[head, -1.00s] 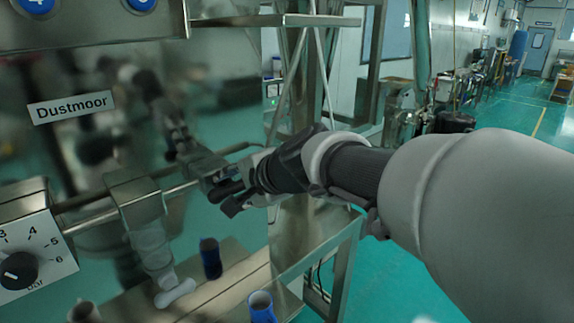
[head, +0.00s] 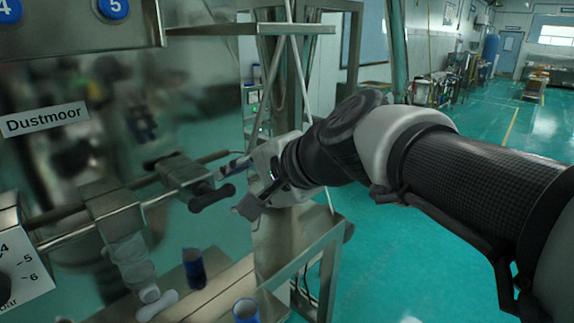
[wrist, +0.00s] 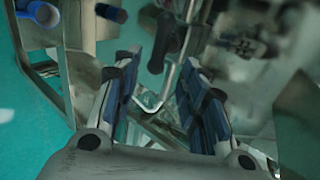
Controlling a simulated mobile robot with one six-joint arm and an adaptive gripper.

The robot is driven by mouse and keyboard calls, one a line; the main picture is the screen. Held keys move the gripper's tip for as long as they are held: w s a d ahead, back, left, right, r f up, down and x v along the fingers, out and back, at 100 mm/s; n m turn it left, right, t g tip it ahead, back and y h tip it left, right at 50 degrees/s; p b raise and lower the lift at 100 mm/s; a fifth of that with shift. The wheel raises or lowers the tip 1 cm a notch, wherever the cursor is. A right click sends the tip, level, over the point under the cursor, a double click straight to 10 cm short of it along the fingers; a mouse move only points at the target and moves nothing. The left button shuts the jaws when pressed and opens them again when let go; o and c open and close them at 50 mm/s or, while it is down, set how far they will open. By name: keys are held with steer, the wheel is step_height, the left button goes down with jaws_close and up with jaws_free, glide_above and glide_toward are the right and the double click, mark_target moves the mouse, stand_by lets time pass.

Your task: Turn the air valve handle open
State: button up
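The air valve's black handle (head: 212,197) sticks out to the right of a metal valve block (head: 182,172) on the pipe along the steel panel. My gripper (head: 238,188) is just to the right of the handle, with a small gap visible. In the wrist view my gripper (wrist: 160,65) is open, its two blue-and-black padded fingers apart and nothing between them. The dark handle (wrist: 166,38) shows beyond the fingertips, near the middle of the opening. I cannot tell the exact depth between fingertips and handle.
A pressure dial box (head: 18,262) is at the lower left. A metal frame (head: 330,255) stands behind my gripper. Open green floor (head: 430,240) lies to the right.

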steer(key=s+d+f+n+g+h+b, duration=0.2)
steer(key=s+d+f+n+h+b, duration=0.5)
steer(key=s+d+f, duration=1.4)
step_height(320, 180, down, 4)
steer(key=d+n+h, duration=0.1)
steer(key=d, duration=0.2)
steer(key=shift+f+g+h, duration=0.15)
steer(key=shift+g+h, duration=0.15)
steer(key=shift+s+a, duration=0.1)
steer(key=shift+a, duration=0.1)
steer(key=shift+c, duration=0.7)
